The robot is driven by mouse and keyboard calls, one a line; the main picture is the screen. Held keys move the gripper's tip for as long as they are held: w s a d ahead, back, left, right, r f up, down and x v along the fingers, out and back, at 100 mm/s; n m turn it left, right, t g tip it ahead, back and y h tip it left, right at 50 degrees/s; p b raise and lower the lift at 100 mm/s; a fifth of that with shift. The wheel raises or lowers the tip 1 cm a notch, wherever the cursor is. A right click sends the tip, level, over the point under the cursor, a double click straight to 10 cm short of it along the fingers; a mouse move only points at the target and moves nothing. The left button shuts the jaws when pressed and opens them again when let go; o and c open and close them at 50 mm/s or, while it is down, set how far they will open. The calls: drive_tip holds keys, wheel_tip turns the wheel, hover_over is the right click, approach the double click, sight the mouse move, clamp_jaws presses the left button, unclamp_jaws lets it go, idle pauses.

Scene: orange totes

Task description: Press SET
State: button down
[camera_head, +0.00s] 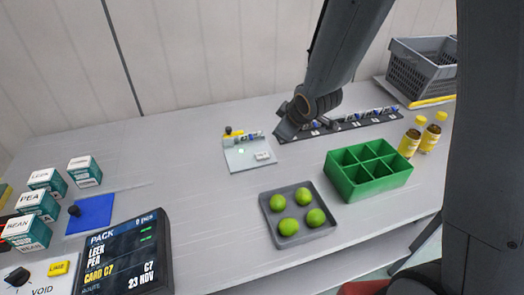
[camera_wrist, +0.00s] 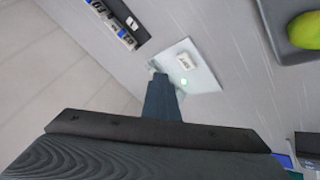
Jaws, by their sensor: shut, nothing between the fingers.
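A pale plate (camera_head: 238,162) lies on the table in the head view, with a small white labelled block (camera_head: 262,155), a green light spot (camera_head: 242,150) and a yellow-and-dark part at its back edge. The lettering is too small to read, so I cannot tell whether the block is SET. My gripper (camera_head: 278,138) is shut and empty, beside the plate's back right corner. In the wrist view my gripper (camera_wrist: 160,78) points down over the plate (camera_wrist: 203,78), with the white block (camera_wrist: 184,60) and green spot (camera_wrist: 184,82) just beyond its tip. Contact cannot be told.
A dark rail (camera_head: 345,126) of small parts runs behind my gripper. A grey tray (camera_head: 291,239) of green balls and a green divided bin (camera_head: 340,186) stand in front.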

sight(264, 157)
drive_tip(key=a+n, duration=0.1)
drive_tip(key=w+a+n+y, duration=0.1)
drive_tip(key=a, duration=0.1)
drive_tip(key=w+a, duration=0.1)
drive_tip(key=shift+a+r+n+t+y, duration=0.3)
drive_tip(key=shift+a+n+t+y, duration=0.1)
drive_tip(key=shift+f, duration=0.1)
wheel_tip(264, 157, down, 9)
drive_tip(key=b, duration=0.7)
idle(1.7)
drive_tip(key=shift+f+b, duration=0.25)
drive_tip(key=shift+b, duration=0.05)
drive_tip(key=shift+f+b, duration=0.35)
drive_tip(key=shift+f, duration=0.15)
idle(0.7)
drive_tip(key=shift+r, duration=0.15)
drive_tip(key=shift+r+p, duration=0.75)
drive_tip(key=shift+r, duration=0.05)
